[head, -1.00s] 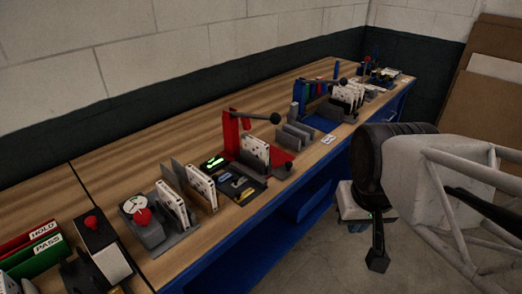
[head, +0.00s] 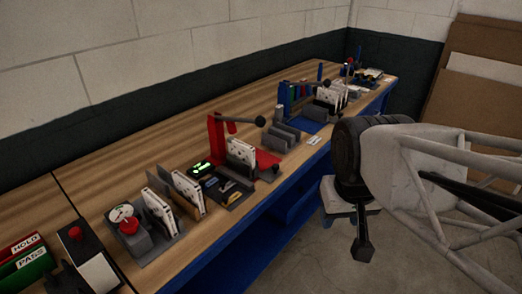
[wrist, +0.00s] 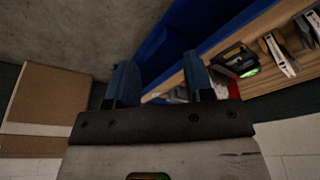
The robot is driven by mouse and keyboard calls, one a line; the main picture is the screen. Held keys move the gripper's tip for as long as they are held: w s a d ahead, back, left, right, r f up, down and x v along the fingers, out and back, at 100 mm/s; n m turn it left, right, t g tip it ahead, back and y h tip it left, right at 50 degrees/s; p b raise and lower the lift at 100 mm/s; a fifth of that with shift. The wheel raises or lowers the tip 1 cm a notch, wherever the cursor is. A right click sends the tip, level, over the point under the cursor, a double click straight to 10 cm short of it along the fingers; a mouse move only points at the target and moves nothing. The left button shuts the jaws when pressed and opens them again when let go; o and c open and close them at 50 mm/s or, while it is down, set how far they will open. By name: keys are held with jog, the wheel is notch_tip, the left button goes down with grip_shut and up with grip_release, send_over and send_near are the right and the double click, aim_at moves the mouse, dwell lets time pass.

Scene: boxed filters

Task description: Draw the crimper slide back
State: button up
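The crimper is the red press (head: 217,140) with a black ball-ended handle in the middle of the bench in the head view. Its low red base reaches toward the bench's front edge, with a dark knob (head: 275,169) at the front end. I cannot tell the slide apart from the base clearly. A white boxed filter (head: 240,153) stands upright at the press. In the wrist view my gripper (wrist: 158,62) has its two blue fingers wide apart with nothing between them. A sliver of red (wrist: 233,90) shows beyond the right finger, partly hidden.
The wooden bench (head: 150,150) runs along the wall. A green-lit display (head: 200,167) and upright filters (head: 187,190) stand left of the crimper. Grey racks (head: 282,136) stand to its right. Brown panels (head: 475,105) lean at the far right. Open floor lies before the bench.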

jog(key=shift+o, duration=0.3)
jog(key=w+r+g, duration=0.1)
jog(key=w, duration=0.9)
jog(key=shift+a+r+g, duration=0.3)
jog(key=shift+a+r, duration=0.05)
jog(key=g, duration=0.5)
send_over(276, 165)
jog(key=w, duration=0.2)
notch_tip(276, 165, down, 12)
jog(key=shift+w+f, duration=0.7)
jog(key=shift+f, duration=0.1)
jog(key=shift+f+g, duration=0.1)
jog(key=shift+g, duration=0.2)
jog(key=shift+x, duration=3.85)
grip_shut()
